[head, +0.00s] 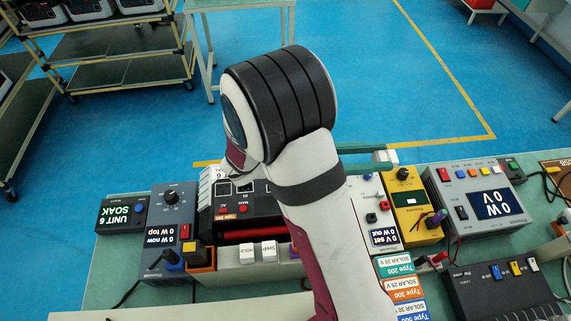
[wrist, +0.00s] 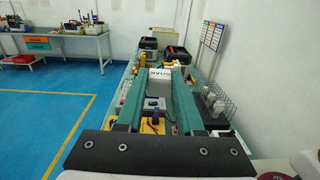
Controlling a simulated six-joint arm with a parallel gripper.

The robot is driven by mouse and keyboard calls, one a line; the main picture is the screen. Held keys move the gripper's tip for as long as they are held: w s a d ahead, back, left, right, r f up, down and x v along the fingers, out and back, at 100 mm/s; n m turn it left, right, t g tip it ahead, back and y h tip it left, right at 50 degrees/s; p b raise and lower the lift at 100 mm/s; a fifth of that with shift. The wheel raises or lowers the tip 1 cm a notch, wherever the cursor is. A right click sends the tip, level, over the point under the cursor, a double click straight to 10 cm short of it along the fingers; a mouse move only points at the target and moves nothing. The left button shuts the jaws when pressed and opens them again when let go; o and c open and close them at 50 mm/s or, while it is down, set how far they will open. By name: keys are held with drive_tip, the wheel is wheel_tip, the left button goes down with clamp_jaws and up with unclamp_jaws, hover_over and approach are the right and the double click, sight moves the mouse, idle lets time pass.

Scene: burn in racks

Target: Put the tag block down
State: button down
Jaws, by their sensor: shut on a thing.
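The tag block (wrist: 158,76) is pale grey-white and reads SOAK on its top in the wrist view. My gripper (wrist: 160,88) is shut on it, with a long green finger along each side. In the head view, the block's pale end (head: 386,156) shows at the fingertips, above the far side of the bench near the yellow box. My arm hides most of the gripper there. Two similar tag blocks, HOLD (head: 247,254) and SHIP (head: 269,251), stand on a pale ledge at the front of the bench. I cannot tell what lies directly under the held block.
A SOAK display box (head: 123,214) and a blue-grey meter (head: 172,214) stand at left. A yellow box (head: 412,206) and a grey meter (head: 475,197) stand at right. A stack of type cards (head: 397,287) lies near the arm.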

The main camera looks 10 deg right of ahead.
drive_tip(key=s+d+f+m+g+y, duration=0.1)
drive_tip(key=s+f+m+g+y, duration=0.45)
drive_tip(key=s+m+g, duration=0.5)
drive_tip(key=s+a+f+m+g+y, duration=0.35)
drive_tip(key=a+m+g+y, duration=0.45)
drive_tip(key=y, duration=0.8)
drive_tip(key=w+a+m+t+y, duration=0.3)
drive_tip(key=w+m+t+y, duration=0.5)
drive_tip(key=m+t+y, duration=0.35)
drive_tip(key=w+d+r+m+t+y, duration=0.1)
drive_tip(key=w+d+m+t, duration=0.35)
drive_tip(key=w+t, duration=0.25)
drive_tip(key=w+d+r+m+t+y, duration=0.1)
drive_tip(key=w+d+m+t, duration=0.4)
drive_tip(key=t, duration=0.3)
drive_tip(key=shift+m, duration=0.25)
drive_tip(key=w+a+f, duration=0.2)
drive_tip(key=a, duration=0.1)
drive_tip(key=w+a+f, duration=0.2)
drive_tip(key=a+f, duration=0.1)
drive_tip(key=a, duration=0.1)
drive_tip(key=w+a+f, duration=0.2)
drive_tip(key=a, duration=0.1)
drive_tip(key=shift+w+a+f, duration=0.25)
drive_tip(key=shift+w+a, duration=0.1)
drive_tip(key=shift+w, duration=0.05)
wheel_tip(320, 180, down, 4)
drive_tip(key=shift+a, duration=0.1)
